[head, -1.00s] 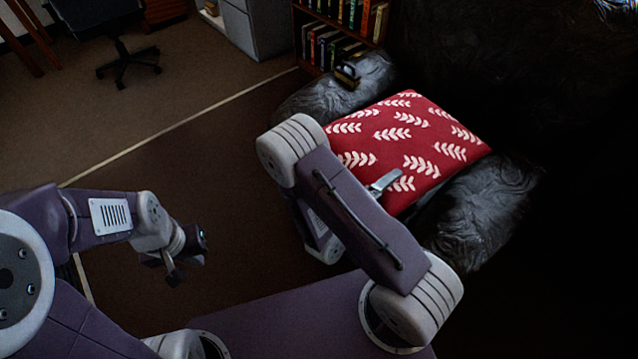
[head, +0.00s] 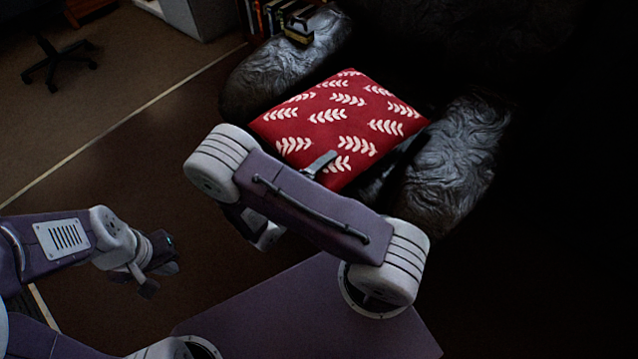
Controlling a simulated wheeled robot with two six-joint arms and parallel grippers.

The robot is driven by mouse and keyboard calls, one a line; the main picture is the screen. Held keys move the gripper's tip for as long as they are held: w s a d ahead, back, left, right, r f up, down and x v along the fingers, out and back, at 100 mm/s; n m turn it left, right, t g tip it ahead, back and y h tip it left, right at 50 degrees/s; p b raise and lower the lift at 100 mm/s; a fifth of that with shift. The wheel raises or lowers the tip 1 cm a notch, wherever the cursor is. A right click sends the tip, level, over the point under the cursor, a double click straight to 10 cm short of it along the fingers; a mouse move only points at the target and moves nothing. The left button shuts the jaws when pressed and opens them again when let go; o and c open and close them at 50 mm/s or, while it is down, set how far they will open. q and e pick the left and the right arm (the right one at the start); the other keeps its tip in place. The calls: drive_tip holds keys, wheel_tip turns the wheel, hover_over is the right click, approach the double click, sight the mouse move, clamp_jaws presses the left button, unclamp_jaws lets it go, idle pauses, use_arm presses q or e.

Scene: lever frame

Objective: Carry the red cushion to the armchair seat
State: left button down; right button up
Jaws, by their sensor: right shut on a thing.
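The red cushion (head: 345,115), with white leaf-like prints, lies over the seat area between the two arms of the dark armchair (head: 455,160). It looks slightly tilted; whether it rests on the seat or hangs just above it I cannot tell, as it hides most of the seat. My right gripper (head: 318,165) is at the cushion's near edge, one grey finger showing on top, and is shut on it. My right forearm hides the rest of that gripper. My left gripper (head: 158,279) is empty at the lower left, away from the chair, with its fingertips apart.
A small dark and yellowish object (head: 300,27) sits on the chair's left arm. A bookshelf (head: 265,18) stands behind the chair. A wheeled office chair (head: 57,65) is at the upper left. The floor left of the armchair is clear.

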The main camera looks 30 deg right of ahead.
drive_tip(key=shift+w+a+f+b, duration=0.25)
drive_tip(key=shift+a+f, duration=0.15)
drive_tip(key=shift+a, duration=0.25)
drive_tip(key=shift+w+a+f+b, duration=0.1)
drive_tip(key=shift+w+a+f, duration=0.1)
drive_tip(key=shift+a+f, duration=0.3)
wheel_tip(320, 180, down, 4)
drive_tip(key=shift+a+r+b, duration=0.1)
drive_tip(key=shift+r+b, duration=0.05)
drive_tip(key=shift+b, duration=1.1)
drive_tip(key=o, duration=2)
